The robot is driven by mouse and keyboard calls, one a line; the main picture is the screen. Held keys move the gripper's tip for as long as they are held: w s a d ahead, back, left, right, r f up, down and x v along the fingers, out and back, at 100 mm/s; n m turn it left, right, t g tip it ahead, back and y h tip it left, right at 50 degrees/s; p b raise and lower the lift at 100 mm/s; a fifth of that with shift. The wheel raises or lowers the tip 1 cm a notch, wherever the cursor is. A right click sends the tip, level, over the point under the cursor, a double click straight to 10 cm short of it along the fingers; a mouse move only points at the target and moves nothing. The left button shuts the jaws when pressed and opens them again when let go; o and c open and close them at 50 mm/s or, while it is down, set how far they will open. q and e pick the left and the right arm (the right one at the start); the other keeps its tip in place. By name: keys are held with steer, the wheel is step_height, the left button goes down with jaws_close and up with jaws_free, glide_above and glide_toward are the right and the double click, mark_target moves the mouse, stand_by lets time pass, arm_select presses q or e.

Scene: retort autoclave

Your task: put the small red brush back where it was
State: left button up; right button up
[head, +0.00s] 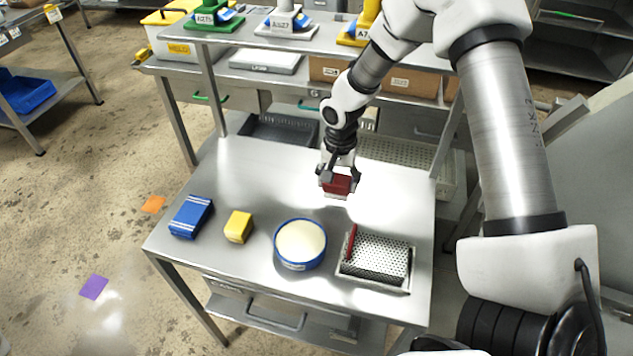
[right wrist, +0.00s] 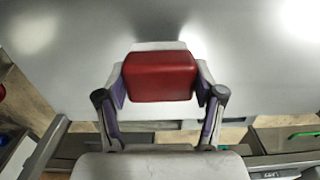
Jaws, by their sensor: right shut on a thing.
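The small red brush (head: 337,185) has a red block-shaped back and a pale underside. My right gripper (head: 338,174) is shut on it, over the back part of the steel table (head: 255,165). In the right wrist view the brush's red back (right wrist: 160,76) sits between the two fingers (right wrist: 160,98). I cannot tell whether its underside touches the table top. My left gripper is not in view.
Along the table's front stand a blue box (head: 190,216), a yellow block (head: 238,227), a round blue-rimmed tub (head: 300,244) and a perforated tray (head: 376,262) with a red-handled item (head: 351,243). The table's middle is clear.

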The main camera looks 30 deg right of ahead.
steer(key=w+a, duration=0.1)
steer(key=w, duration=0.1)
steer(key=w+a+p, duration=0.1)
steer(key=a, duration=0.1)
steer(key=shift+w+a, duration=0.2)
steer(key=shift+w, duration=0.2)
step_height(320, 180, down, 3)
steer(key=shift+f+p, duration=0.2)
steer(key=shift+p, duration=0.25)
steer(key=shift+f, duration=0.1)
steer(key=shift+f, duration=0.15)
steer(key=o, duration=1.5)
steer(key=shift+o, duration=0.2)
